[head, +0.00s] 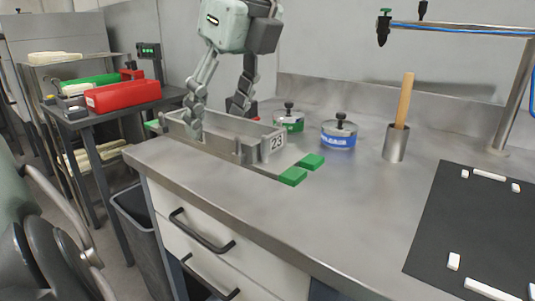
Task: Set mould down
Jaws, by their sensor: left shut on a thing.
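The mould (222,139) is a long grey rectangular box with a white "23" label on its right part. It is low over the left part of the steel bench top (235,205). Green pads (293,176) show at its right end, and a bit of green shows at its left end. My left gripper (219,118) comes down from above and is shut on the mould, with one finger in front and the other further back. I cannot tell whether the mould's underside touches what is below it. My right gripper is not in view.
Two lidded pots, green (289,119) and blue (339,133), stand behind and right of the mould. A metal cup (395,145) holds a wooden handle (405,100). A black mat (470,225) with white pieces lies right. A red bin (123,94) sits on the left cart. The bench middle is clear.

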